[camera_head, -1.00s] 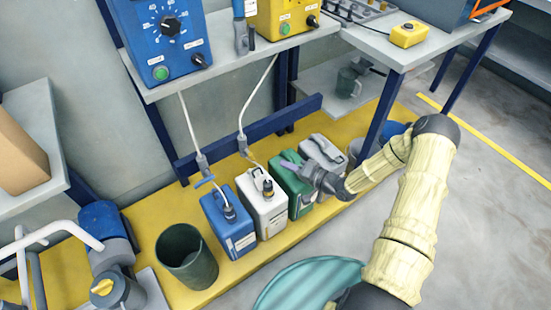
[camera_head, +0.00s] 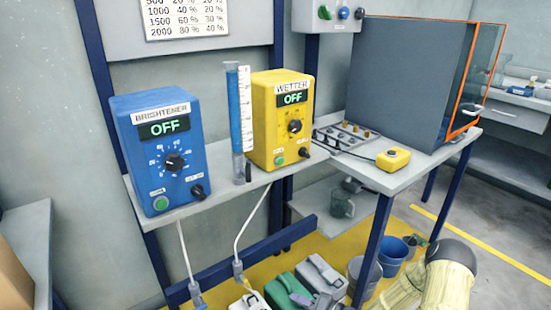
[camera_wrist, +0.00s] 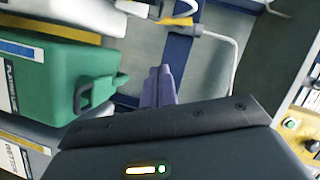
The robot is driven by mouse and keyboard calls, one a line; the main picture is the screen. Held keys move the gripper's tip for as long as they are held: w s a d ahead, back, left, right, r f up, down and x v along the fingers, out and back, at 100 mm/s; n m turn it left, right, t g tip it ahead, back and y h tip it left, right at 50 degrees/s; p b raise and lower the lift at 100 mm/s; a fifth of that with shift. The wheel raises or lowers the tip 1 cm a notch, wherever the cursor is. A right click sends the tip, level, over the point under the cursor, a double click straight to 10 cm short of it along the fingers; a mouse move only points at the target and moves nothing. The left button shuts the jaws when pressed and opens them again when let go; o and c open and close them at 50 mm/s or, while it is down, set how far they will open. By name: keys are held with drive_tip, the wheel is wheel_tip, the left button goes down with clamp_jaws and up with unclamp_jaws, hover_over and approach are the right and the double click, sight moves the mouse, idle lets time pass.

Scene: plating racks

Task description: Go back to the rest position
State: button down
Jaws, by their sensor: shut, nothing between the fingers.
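My gripper (camera_wrist: 160,76) shows its two purple fingers pressed together in the wrist view, with nothing between them. In the head view the gripper (camera_head: 299,299) is at the bottom edge, beside the green canister (camera_head: 286,289) and left of a grey canister (camera_head: 321,274). The green canister (camera_wrist: 70,82) fills the left of the wrist view, apart from the fingers. My cream-sleeved arm enters the head view at the bottom right, and its middle part is out of frame.
A blue brightener unit (camera_head: 160,150), a measuring cylinder (camera_head: 238,120) and a yellow wetter unit (camera_head: 283,120) stand on a shelf (camera_head: 215,195). A yellow button box (camera_head: 393,159) is on the right bench. Buckets (camera_head: 391,257) stand below it. Bare floor lies right.

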drive_tip(key=s+d+r+n+g+h, duration=0.2)
drive_tip(key=d+r+n+g+h, duration=0.15)
drive_tip(key=d+r+h, duration=0.55)
drive_tip(key=s+a+r+m+g+h, duration=0.1)
drive_tip(key=s+a+r+g+h, duration=0.25)
drive_tip(key=s+r, duration=1.15)
wheel_tip(320, 180, up, 37)
drive_tip(key=p, duration=3.8)
drive_tip(key=shift+s+d+t, duration=0.15)
drive_tip(key=shift+s+t, duration=0.15)
drive_tip(key=shift+f+h, duration=0.1)
drive_tip(key=shift+h, duration=0.15)
